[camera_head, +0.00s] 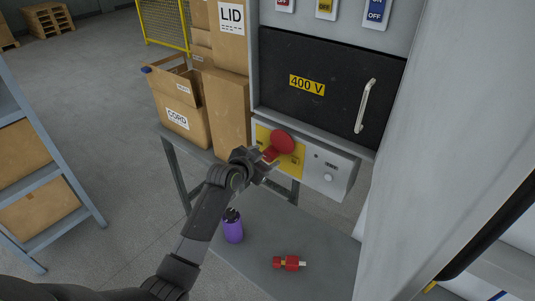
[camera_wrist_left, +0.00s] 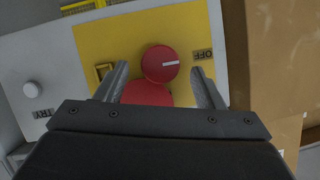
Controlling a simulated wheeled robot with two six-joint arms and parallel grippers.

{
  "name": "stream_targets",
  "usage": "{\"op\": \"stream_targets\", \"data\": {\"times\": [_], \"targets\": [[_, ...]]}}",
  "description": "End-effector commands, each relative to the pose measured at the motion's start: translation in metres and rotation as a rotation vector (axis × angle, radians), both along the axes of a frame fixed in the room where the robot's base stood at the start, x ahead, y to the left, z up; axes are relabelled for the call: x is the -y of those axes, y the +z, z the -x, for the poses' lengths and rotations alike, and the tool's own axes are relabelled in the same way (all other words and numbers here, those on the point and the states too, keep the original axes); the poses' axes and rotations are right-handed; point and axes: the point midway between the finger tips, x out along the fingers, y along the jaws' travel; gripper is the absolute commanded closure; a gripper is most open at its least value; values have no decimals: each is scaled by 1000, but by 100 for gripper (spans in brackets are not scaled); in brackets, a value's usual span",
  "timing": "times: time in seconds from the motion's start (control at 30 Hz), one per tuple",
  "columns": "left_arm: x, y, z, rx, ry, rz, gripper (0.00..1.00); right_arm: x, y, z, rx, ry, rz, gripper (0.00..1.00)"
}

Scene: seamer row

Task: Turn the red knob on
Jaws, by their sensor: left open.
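The red knob (camera_wrist_left: 160,64) sits on a yellow plate (camera_wrist_left: 90,45) on the grey panel. Its white line points right, toward the OFF mark (camera_wrist_left: 203,54) in the left wrist view. A second red rounded part (camera_wrist_left: 147,94) shows just below it, partly hidden by my gripper. In the head view a large red disc (camera_head: 282,141) stands above a smaller red part by my fingers. My left gripper (camera_wrist_left: 160,80) is open, one finger on each side of the red parts; whether they touch cannot be told. My right gripper is not in view.
A white TRY button (camera_wrist_left: 32,90) sits on the same panel. Above is a black 400 V door (camera_head: 325,85) with a handle (camera_head: 364,105). Cardboard boxes (camera_head: 228,115) stand left. A purple bottle (camera_head: 233,226) and a red item (camera_head: 288,263) are below on the grey surface.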

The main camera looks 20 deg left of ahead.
Motion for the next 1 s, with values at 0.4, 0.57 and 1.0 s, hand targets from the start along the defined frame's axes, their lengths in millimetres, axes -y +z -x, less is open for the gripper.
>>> {"op": "stream_targets", "data": {"times": [0.4,0.57,1.0], "targets": [[5,-9,-22,0,0,0,38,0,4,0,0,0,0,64],[6,-9,-22,0,0,1,38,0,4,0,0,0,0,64],[5,-9,-22,0,0,1,85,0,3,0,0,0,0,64]]}}
